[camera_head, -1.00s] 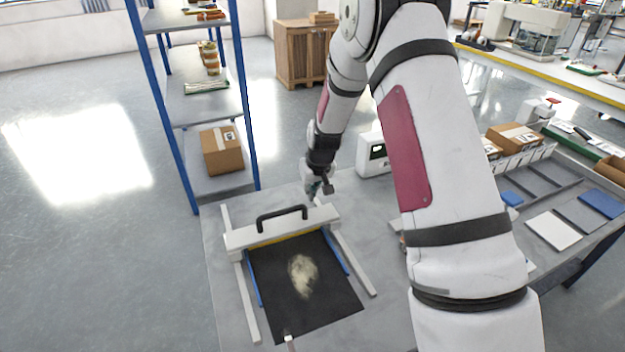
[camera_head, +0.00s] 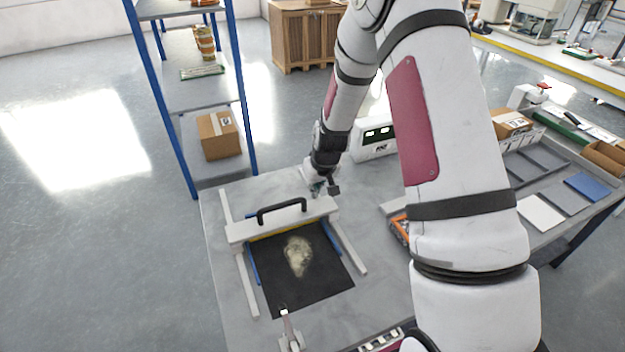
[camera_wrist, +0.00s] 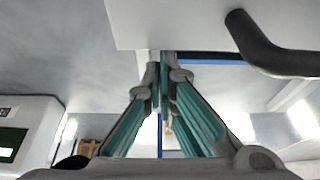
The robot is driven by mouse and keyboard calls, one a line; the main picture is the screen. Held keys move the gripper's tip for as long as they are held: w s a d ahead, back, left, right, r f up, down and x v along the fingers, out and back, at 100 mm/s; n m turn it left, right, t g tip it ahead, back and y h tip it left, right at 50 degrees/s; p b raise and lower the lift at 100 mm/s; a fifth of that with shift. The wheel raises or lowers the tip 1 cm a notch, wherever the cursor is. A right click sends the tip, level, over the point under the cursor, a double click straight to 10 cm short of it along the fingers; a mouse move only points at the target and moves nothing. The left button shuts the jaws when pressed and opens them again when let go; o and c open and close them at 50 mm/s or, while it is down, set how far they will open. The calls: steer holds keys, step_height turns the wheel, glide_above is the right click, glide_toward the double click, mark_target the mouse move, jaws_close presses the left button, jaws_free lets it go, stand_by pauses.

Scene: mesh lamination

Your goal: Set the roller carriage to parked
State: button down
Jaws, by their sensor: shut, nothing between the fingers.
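The roller carriage (camera_head: 240,233) is a white crossbar with a black arched handle (camera_head: 281,207). It lies across two pale rails (camera_head: 247,283) at the far end of a black sheet (camera_head: 315,290) with a pale fibrous patch. My gripper (camera_head: 317,190) is just behind the carriage's right end, low over the table, and its tips are hard to make out there. In the wrist view my gripper's teal-padded fingers (camera_wrist: 162,75) are shut and empty. The carriage's white body (camera_wrist: 180,20) fills the top there, with the handle (camera_wrist: 265,50) to the right of the fingers, apart from them.
A white device with a dark display (camera_head: 375,140) stands right of my gripper. A small clamp (camera_head: 288,330) sits at the sheet's front edge. A blue-posted shelf (camera_head: 205,95) stands behind left. A parts tray (camera_head: 545,170) lies to the right. Bare table shows left of the rails.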

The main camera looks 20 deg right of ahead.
steer(key=p, duration=0.7)
glide_toward(333, 216)
steer(key=s+f, duration=0.1)
steer(key=s+a+f, duration=0.1)
steer(key=f, duration=0.1)
steer(key=s+f, duration=0.1)
steer(key=f, duration=0.1)
steer(key=shift+s+a+f, duration=0.15)
steer(key=shift+a, duration=0.25)
steer(key=shift+s+f, duration=0.1)
steer(key=shift+s, duration=0.5)
steer(key=w+b, duration=0.1)
steer(key=w, duration=0.3)
steer(key=shift+w+b, duration=0.35)
steer(key=shift+b, duration=0.05)
steer(key=v, duration=1)
steer(key=shift+s, duration=0.25)
